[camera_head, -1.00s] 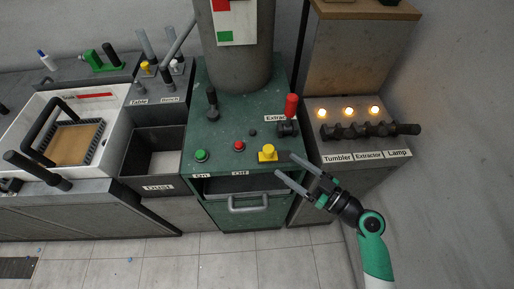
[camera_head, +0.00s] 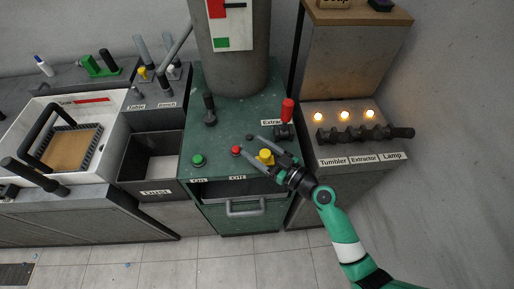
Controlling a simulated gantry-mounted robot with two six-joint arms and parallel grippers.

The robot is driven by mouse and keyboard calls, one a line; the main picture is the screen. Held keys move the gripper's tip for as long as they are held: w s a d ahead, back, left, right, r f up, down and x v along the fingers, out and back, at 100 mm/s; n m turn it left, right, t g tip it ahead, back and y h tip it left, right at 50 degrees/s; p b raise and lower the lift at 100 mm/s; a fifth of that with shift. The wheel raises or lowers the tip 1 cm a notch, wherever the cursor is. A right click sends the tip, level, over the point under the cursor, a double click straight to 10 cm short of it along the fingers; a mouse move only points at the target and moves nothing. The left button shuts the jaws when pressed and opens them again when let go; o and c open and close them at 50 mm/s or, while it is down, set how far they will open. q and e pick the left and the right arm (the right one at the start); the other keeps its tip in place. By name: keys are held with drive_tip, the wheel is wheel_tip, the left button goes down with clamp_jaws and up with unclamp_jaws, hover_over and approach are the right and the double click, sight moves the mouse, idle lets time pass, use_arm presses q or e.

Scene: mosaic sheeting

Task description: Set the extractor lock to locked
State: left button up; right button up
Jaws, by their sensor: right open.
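The green cabinet (camera_head: 222,135) carries a partly hidden label that begins "Extrac" (camera_head: 271,122), beside a red-handled lever (camera_head: 287,111) standing upright on a dark base. A yellow knob (camera_head: 265,157) sits near the cabinet's front right edge. I cannot tell for sure which of these is the extractor lock. My right gripper (camera_head: 254,146) is open over the cabinet's front right, its fingers on either side of the yellow knob in the picture. Contact with the knob cannot be told. My left gripper is not in view.
A green button (camera_head: 198,160), a red button (camera_head: 236,150) and a black lever (camera_head: 210,108) share the cabinet top. A grey cylinder (camera_head: 233,70) rises behind. At right, a panel has dark handles (camera_head: 365,134) under lit lamps, labelled Tumbler, Extractor, Lamp. A drawer handle (camera_head: 245,206) juts out in front.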

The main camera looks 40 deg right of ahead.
clamp_jaws()
idle(1.3)
